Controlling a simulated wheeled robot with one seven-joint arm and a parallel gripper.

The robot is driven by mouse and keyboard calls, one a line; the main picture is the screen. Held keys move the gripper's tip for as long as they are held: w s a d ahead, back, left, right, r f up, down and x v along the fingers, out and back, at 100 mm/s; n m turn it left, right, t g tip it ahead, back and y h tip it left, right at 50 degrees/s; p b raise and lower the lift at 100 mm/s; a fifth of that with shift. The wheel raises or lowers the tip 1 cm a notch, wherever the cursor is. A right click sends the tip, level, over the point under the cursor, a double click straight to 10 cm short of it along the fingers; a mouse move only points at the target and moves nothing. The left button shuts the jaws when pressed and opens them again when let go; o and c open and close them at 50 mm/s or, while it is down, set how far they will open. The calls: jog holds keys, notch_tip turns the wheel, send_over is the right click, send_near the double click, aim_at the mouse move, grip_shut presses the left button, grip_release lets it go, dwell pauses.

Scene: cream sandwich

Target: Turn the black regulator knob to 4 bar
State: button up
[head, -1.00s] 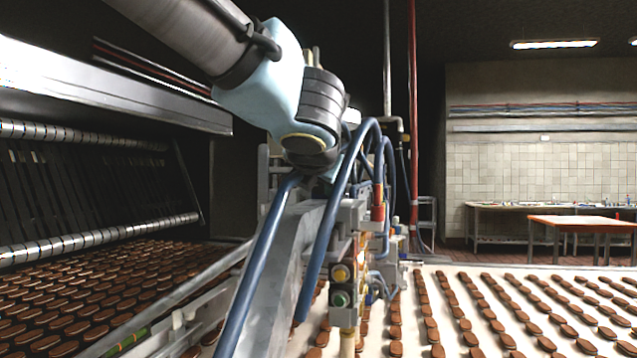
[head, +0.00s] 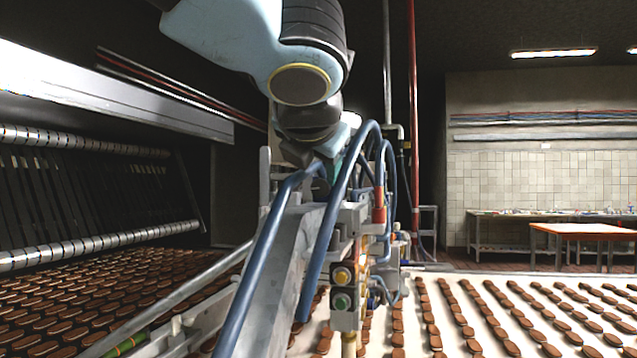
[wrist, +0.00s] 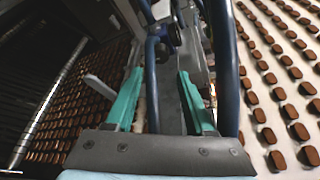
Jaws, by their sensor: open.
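My gripper (wrist: 158,74) is open, its two teal fingers spread on either side of a dark blue hose and a grey metal beam in the wrist view. In the head view only a little teal of my gripper (head: 328,168) shows, low behind the blue hoses (head: 345,200) at the top of the machine. A small dark round part (wrist: 171,33) lies ahead of the fingertips in the wrist view, apart from them; it may be the black regulator knob, but I cannot be sure. My arm and the hoses cover that spot in the head view. No pressure scale can be read.
The hoses arch close around my gripper. A control block with a yellow button (head: 342,277) and a green button (head: 342,301) is on the machine below. Biscuit rows on a white belt (head: 409,330) lie right, and a dark roller machine (head: 90,243) stands left.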

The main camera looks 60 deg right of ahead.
aim_at(319, 184)
jog(key=shift+v, duration=1.15)
jog(key=o, duration=0.3)
jog(key=shift+w+n+g+p, duration=0.25)
jog(key=shift+n+g+p, duration=0.05)
jog(key=shift+p, duration=0.05)
jog(key=shift+w+a+r+n+g+p, duration=0.15)
jog(key=shift+w+n+g+p, duration=0.45)
jog(key=shift+w+n+p, duration=0.45)
jog(key=shift+w+r+n+g+h+p, duration=0.15)
jog(key=shift+r+n+g+h+p, duration=0.15)
jog(key=shift+n+g+p, duration=0.45)
jog(key=b+x, duration=0.3)
jog(key=x, duration=0.7)
jog(key=shift+d+f, duration=0.15)
jog(key=shift+d, duration=0.25)
